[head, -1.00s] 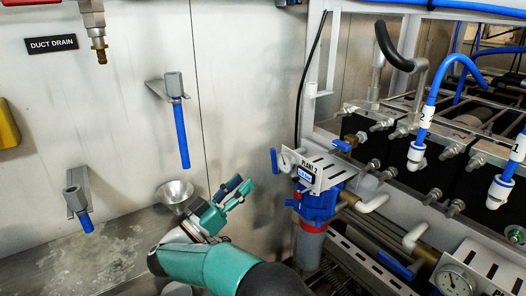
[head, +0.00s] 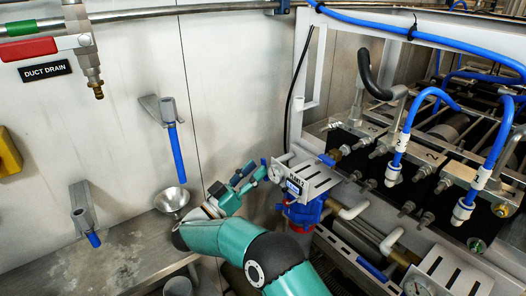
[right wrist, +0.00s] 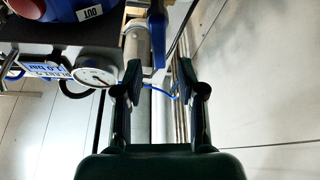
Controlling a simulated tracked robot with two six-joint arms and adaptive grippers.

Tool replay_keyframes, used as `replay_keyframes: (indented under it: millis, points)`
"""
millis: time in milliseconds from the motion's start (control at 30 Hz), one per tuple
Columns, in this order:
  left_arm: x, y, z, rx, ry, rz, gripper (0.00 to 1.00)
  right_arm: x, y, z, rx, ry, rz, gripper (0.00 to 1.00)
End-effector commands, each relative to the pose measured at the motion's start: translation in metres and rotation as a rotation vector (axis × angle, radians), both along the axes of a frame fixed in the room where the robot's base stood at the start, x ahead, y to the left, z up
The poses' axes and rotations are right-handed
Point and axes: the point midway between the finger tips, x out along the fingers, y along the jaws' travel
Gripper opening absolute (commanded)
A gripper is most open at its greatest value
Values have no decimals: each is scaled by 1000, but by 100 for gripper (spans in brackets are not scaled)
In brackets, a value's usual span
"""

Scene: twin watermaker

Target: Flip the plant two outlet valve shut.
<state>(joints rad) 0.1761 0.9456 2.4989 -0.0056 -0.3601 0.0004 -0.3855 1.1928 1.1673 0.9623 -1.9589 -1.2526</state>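The plant two unit is a blue filter housing (head: 302,213) under a white bracket (head: 318,180) with a plate lettered for plant 2. A blue valve handle (head: 264,163) shows at the unit's left side, beside a round gauge (head: 276,173). My right gripper (head: 256,175) is close to the handle and partly overlaps it in the head view. In the right wrist view, the gripper (right wrist: 158,70) is open and empty. The blue handle (right wrist: 157,38) points between its fingertips; contact is not clear. "OUT" is lettered on the blue housing (right wrist: 62,10). My left gripper is not in view.
Another blue handle (head: 327,160) sits at the bracket's back edge. Black cells with blue hoses (head: 410,115) fill the right side. A metal funnel (head: 172,199) and blue-handled wall fittings (head: 175,150) are on the left. The steel wall left of the unit is mostly bare.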

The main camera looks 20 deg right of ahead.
Motion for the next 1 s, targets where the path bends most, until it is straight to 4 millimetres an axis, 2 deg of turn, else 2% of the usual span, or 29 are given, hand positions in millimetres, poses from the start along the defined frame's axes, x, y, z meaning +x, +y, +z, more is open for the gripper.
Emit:
replay_keyframes:
  millis: [33, 233, 633, 867, 900, 1000]
  points:
    - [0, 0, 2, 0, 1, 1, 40, 3, -9, 4, 0, 1, -4, 40]
    - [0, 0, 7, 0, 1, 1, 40, 13, -29, 12, -1, 1, -2, 40]
    - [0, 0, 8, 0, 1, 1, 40, 16, -34, 14, -1, 1, 1, 40]
    - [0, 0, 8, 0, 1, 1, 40, 16, -34, 14, -1, 1, 1, 3]
    - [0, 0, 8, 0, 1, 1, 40, 15, -34, 14, 0, 1, 1, 0]
    - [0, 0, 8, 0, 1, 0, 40, 15, -34, 14, -1, 2, 0, 0]
